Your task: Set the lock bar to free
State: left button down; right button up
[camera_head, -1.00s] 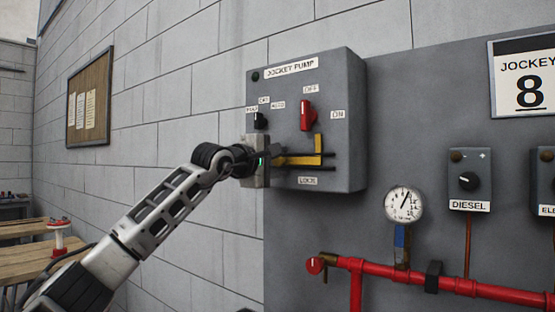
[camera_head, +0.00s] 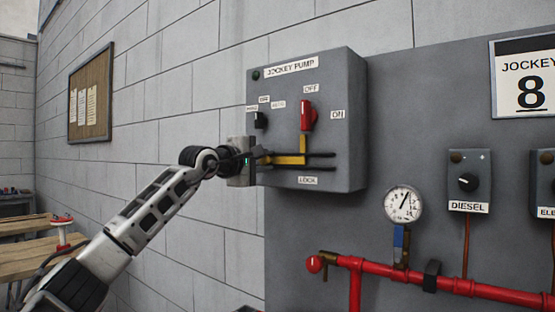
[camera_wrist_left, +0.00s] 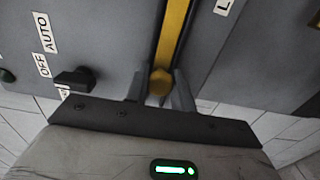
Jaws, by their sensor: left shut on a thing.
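The yellow lock bar (camera_head: 288,160) lies in the slotted rails on the lower front of the grey jockey pump box (camera_head: 345,85). Its upright arm stands just below the red switch handle (camera_head: 307,115), which points up towards OFF. My left gripper (camera_head: 262,160) is shut on the left end of the bar. In the left wrist view the gripper (camera_wrist_left: 160,88) has its fingers on both sides of the yellow knob at the end of the bar (camera_wrist_left: 173,30). The fingers partly hide the knob in the head view. My right gripper is not in view.
A black selector knob (camera_head: 260,120) sits just above my left gripper; it also shows in the left wrist view (camera_wrist_left: 74,79). A pressure gauge (camera_head: 403,204) and red pipe (camera_head: 460,285) are at the lower right.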

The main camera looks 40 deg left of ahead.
pick_arm(q)
jog(key=c, duration=1.3)
grip_release()
jog(key=shift+s+a, duration=0.1)
jog(key=shift+a, duration=0.15)
jog(key=shift+o, duration=0.3)
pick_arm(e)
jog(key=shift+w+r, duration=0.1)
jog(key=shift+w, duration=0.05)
pick_arm(q)
jog(key=shift+s+f, duration=0.1)
jog(key=shift+s, duration=0.25)
jog(key=s+b, duration=0.5)
jog(key=s, duration=1)
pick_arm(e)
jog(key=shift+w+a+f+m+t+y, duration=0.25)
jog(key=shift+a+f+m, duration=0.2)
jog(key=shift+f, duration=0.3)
